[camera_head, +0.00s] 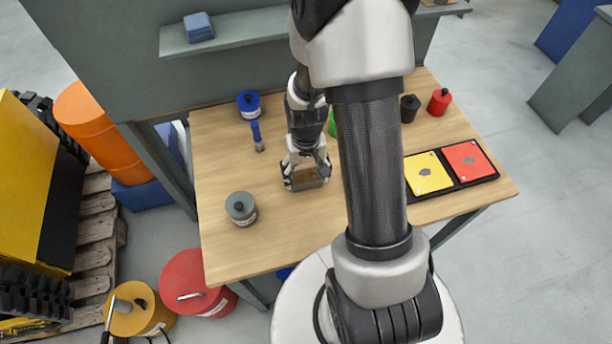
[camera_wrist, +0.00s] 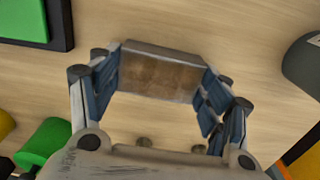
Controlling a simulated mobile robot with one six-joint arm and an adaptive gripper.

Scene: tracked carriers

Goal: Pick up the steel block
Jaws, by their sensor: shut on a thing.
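The steel block is a grey block with a brownish, worn face. It shows in the wrist view (camera_wrist: 160,75) between the fingers and in the head view (camera_head: 308,179) on or just above the wooden table (camera_head: 230,160). My gripper (camera_head: 306,172) is shut on it, with one finger pad at each end of the block. The fingers also show in the wrist view (camera_wrist: 160,88). I cannot tell whether the block still touches the table.
A grey-green canister (camera_head: 241,208) stands left of the block. A blue canister (camera_head: 249,104) and a blue-handled tool (camera_head: 257,136) are behind it. A black tray with yellow (camera_head: 428,173) and red (camera_head: 467,161) plates lies right. Black (camera_head: 409,108) and red (camera_head: 439,101) pieces stand at the back right.

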